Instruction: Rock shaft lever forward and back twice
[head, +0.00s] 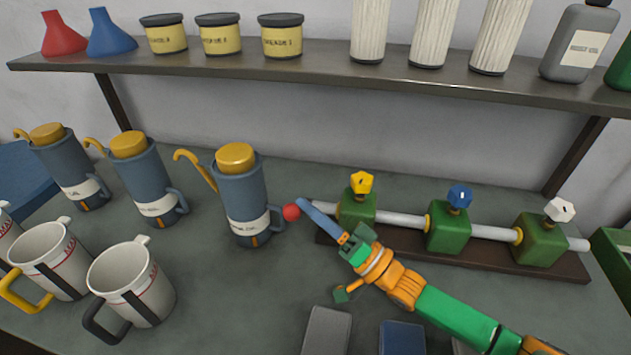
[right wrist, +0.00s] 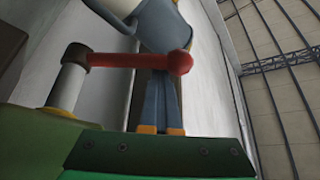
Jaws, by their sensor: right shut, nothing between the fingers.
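The lever's red ball (head: 291,212) shows just left of my right gripper's tips in the head view; the rest of the lever is hidden there. In the right wrist view the red lever (right wrist: 130,60) reaches sideways from a grey shaft end (right wrist: 68,85) to its ball. The grey shaft (head: 400,219) runs through green blocks on a brown base. My right gripper (head: 302,204) is shut and empty, its blue fingers close beside the lever. In the wrist view the lever crosses in front of the fingers (right wrist: 160,90); I cannot tell whether they touch. My left gripper is not in view.
A blue oil can (head: 243,200) stands close left of the ball, with two more beyond it. White mugs (head: 130,285) stand at the front left. Yellow (head: 361,183), blue (head: 459,197) and white (head: 559,209) knobs top the blocks. A shelf (head: 300,66) hangs above.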

